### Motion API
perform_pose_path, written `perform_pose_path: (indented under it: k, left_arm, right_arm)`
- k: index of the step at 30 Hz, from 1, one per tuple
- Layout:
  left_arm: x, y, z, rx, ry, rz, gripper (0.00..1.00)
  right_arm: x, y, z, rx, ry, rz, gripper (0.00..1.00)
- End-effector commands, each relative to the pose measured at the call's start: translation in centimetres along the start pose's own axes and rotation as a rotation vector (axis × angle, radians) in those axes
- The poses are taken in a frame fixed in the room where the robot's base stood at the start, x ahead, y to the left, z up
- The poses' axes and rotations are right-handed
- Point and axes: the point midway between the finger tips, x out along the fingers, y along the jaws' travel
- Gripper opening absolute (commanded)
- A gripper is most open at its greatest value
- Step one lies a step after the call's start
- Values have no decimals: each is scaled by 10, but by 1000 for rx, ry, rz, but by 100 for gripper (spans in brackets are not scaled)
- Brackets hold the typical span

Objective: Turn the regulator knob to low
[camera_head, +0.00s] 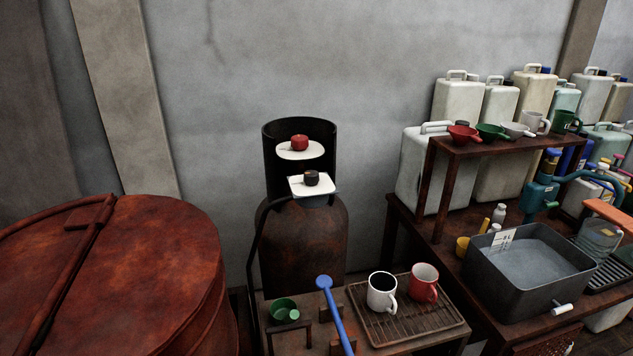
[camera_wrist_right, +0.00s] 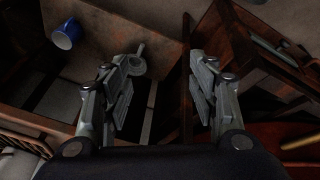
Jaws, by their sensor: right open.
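In the head view a dark gas cylinder (camera_head: 317,245) stands against the wall with a black collar (camera_head: 276,168) around its top. A small dark knob (camera_head: 311,178) sits on a white plate (camera_head: 325,188) at the cylinder's top front. A red knob (camera_head: 300,142) sits above and behind it on another white plate (camera_head: 288,154). Any markings on the plates are too small to read. My right gripper (camera_wrist_right: 164,95) shows only in the right wrist view, its two fingers apart with nothing between them. The knobs are not visible in that view. My left gripper is not in view.
A low table in front of the cylinder holds a green cup (camera_head: 283,308), a blue-handled tool (camera_head: 330,305), and a white mug (camera_head: 382,292) and red mug (camera_head: 423,283) on a rack. A rusty vat (camera_head: 120,270) stands left. A grey basin (camera_head: 545,300) stands right.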

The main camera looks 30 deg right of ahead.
Motion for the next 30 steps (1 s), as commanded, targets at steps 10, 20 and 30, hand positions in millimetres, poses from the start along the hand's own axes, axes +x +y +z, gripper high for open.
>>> perform_pose_path:
  k: [10, 20, 30]
  left_arm:
    - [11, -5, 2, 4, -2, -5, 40]
    - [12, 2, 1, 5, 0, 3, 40]
    - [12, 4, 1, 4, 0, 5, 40]
  right_arm:
    - [-85, 81, -80, -145, 211, 243, 54]
    - [-170, 218, -238, -706, 560, 896, 54]
    - [-269, 269, -370, -1704, 588, 1620, 54]
